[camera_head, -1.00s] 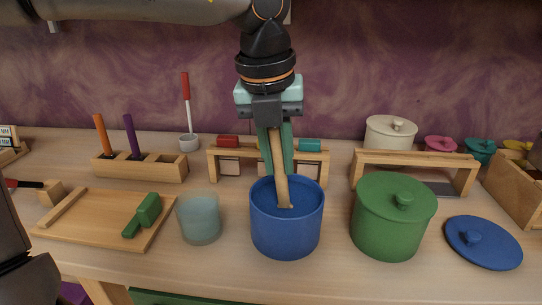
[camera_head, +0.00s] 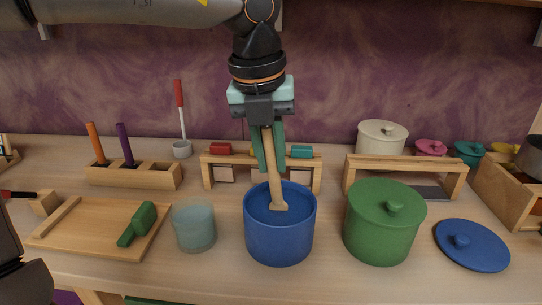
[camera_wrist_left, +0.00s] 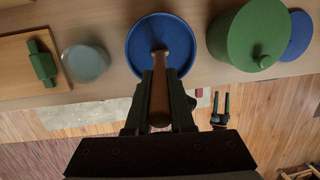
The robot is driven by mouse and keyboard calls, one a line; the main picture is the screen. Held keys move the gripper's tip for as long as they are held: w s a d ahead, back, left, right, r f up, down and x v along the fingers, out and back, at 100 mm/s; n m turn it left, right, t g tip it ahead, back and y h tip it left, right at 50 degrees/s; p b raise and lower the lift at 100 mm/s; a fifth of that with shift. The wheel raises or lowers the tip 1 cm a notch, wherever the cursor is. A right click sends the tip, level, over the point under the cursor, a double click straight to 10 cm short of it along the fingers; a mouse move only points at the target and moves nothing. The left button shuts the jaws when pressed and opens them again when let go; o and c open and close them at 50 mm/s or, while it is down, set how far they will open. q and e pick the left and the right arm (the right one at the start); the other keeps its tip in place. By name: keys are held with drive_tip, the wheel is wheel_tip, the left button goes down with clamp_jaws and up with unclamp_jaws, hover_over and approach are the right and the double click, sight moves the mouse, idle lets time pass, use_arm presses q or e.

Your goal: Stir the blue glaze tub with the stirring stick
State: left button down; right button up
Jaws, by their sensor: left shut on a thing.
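The blue glaze tub (camera_head: 280,238) stands open near the front of the table, with blue inside. My left gripper (camera_head: 268,165) is above and behind the tub, its green fingers shut on the wooden stirring stick (camera_head: 274,185). The stick leans slightly and its lower end is inside the tub, near the middle of the opening. I cannot tell how deep it reaches into the glaze. The wrist view also shows the tub (camera_wrist_left: 133,50) and the stick between the fingers. My right gripper (camera_wrist_left: 221,100) shows small in the wrist view, in front of the table, its two fingers apart and empty.
A green lidded pot (camera_head: 382,225) stands close right of the tub, with a blue lid (camera_head: 472,245) beyond it. A pale glass cup (camera_head: 195,228) is close on the left, beside a wooden tray (camera_head: 75,233). A wooden rack (camera_head: 210,172) stands behind the tub.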

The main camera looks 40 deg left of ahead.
sight(271, 130)
use_arm(q)
drive_tip(key=shift+r+p, duration=1.6)
drive_tip(key=shift+r, duration=0.6)
wheel_tip(271, 130, up, 5)
drive_tip(key=p, duration=0.4)
drive_tip(key=shift+r, duration=0.1)
